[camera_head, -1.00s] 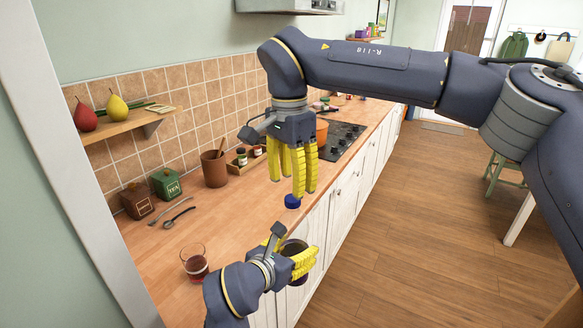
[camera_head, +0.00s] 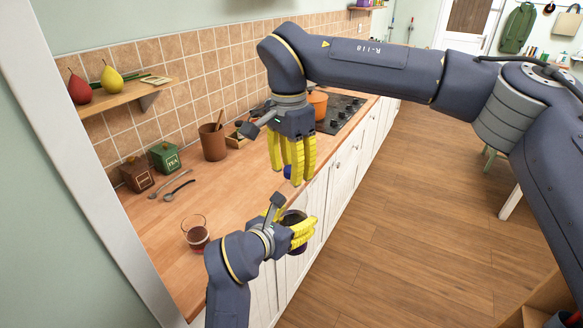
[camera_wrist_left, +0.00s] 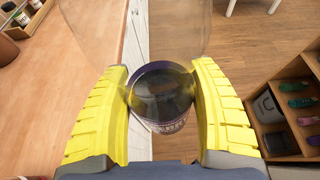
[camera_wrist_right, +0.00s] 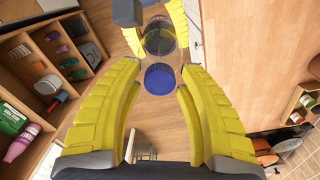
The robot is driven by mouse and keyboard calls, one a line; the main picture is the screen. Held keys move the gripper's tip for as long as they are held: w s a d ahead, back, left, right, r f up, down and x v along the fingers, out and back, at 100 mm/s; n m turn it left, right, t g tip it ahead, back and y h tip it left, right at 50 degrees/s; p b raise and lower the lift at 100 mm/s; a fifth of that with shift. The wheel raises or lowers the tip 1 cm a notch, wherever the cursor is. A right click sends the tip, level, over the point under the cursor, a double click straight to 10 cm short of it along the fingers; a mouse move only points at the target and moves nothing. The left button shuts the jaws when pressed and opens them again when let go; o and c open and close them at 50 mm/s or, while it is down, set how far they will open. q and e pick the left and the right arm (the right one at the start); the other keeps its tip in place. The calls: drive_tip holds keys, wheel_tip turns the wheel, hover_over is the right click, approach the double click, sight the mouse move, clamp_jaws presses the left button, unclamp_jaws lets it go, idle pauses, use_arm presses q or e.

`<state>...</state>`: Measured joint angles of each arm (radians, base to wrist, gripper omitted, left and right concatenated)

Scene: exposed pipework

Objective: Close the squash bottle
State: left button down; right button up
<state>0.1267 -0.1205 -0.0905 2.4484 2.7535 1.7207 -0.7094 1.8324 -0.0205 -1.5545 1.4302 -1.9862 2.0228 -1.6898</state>
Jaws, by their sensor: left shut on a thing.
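The squash bottle (camera_head: 292,218) is see-through, with dark liquid low in it. My left gripper (camera_head: 297,236) is shut around its lower part, over the floor beside the counter front. The left wrist view shows the dark liquid (camera_wrist_left: 160,92) between the yellow fingers and clear walls rising out of frame. A blue cap (camera_head: 288,172) is in line above the liquid; I cannot tell how firmly it sits. My right gripper (camera_head: 293,178) points down from above, open. In the right wrist view the cap (camera_wrist_right: 160,79) lies between its fingertips, with small gaps on both sides.
A glass with dark drink (camera_head: 196,234) stands on the wooden counter (camera_head: 230,190) near the left arm. Spoons, tea and coffee tins, and a brown pot (camera_head: 213,142) are further back. An open shelf unit (camera_wrist_right: 50,70) is on the other side; floor lies between.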

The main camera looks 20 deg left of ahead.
clamp_jaws()
idle(0.3)
drive_tip(key=m, duration=1.8)
drive_tip(key=shift+m, duration=0.3)
drive_tip(key=m, duration=1.1)
drive_tip(key=shift+m, duration=0.3)
drive_tip(key=shift+o, duration=0.4)
unclamp_jaws()
